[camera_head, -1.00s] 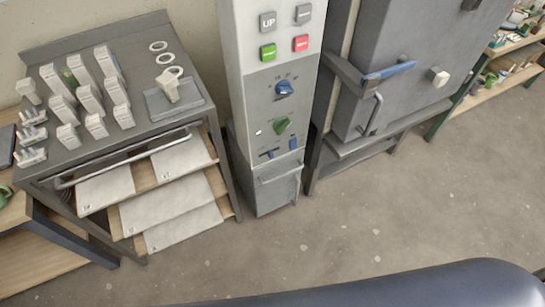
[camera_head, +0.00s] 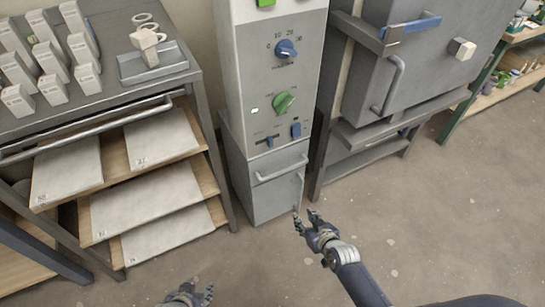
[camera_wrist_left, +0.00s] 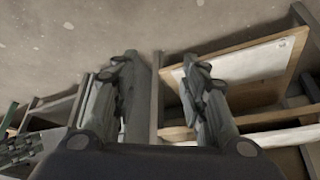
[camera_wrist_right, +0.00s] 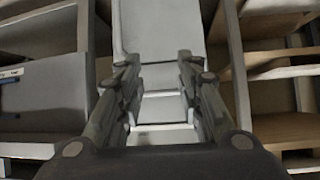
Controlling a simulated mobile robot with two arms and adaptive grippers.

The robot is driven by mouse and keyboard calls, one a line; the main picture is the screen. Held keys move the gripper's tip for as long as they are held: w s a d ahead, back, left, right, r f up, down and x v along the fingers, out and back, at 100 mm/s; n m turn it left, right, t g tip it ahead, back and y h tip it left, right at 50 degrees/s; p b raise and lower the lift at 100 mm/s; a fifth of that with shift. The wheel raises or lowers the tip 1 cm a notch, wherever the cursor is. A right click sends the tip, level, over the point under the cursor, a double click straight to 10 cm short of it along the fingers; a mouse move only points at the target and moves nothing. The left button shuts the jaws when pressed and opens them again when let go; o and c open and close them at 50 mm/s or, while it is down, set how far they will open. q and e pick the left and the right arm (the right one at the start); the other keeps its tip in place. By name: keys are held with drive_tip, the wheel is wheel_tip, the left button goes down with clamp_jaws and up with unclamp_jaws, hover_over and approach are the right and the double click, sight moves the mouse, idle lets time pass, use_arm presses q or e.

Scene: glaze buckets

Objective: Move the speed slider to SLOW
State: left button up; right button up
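The grey control column (camera_head: 238,95) stands in the middle of the head view. My left gripper (camera_head: 197,290) is open and empty at the bottom edge. Both pairs of fingers stand apart in the left wrist view (camera_wrist_left: 160,60) and right wrist view (camera_wrist_right: 158,58).
A blue dial (camera_head: 285,49) and green knob (camera_head: 284,102) sit above the small controls. A drawer handle (camera_head: 281,169) juts out below. A shelved rack (camera_head: 221,178) stands left, a grey kiln-like cabinet (camera_head: 425,75) right. The floor (camera_head: 430,235) in front is clear.

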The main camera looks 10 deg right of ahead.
drive_tip(key=w+a+r+t+y+b, duration=0.2)
drive_tip(key=w+a+r+t+b, duration=0.15)
drive_tip(key=w+r+b, duration=0.5)
drive_tip(key=n+t+y+b, duration=0.2)
drive_tip(key=t+b, duration=0.1)
drive_tip(key=b, duration=0.2)
approach(272, 141)
drive_tip(key=b+x, duration=0.1)
drive_tip(key=x, duration=0.3)
drive_tip(key=shift+a+r, duration=0.15)
drive_tip(key=shift+r, duration=0.05)
drive_tip(key=b+x, duration=0.1)
drive_tip(key=x, duration=0.3)
drive_tip(key=shift+w+f+b, duration=0.1)
drive_tip(key=shift+w+b, duration=0.1)
drive_tip(key=shift+b, duration=0.1)
use_arm(q)
drive_tip(key=w+d+r+t+h, duration=0.1)
drive_tip(key=w+r+t, duration=0.4)
drive_tip(key=r, duration=0.5)
drive_tip(key=w+d+r+t+h, duration=0.1)
drive_tip(key=w+d+r+t, duration=0.2)
drive_tip(key=r, duration=0.8)
drive_tip(key=shift+w+t+h, duration=0.4)
drive_tip(key=shift+w+t, duration=0.7)
drive_tip(key=shift+w, duration=0.35)
use_arm(e)
drive_tip(key=shift+w+a, duration=0.15)
drive_tip(key=shift+w, duration=0.25)
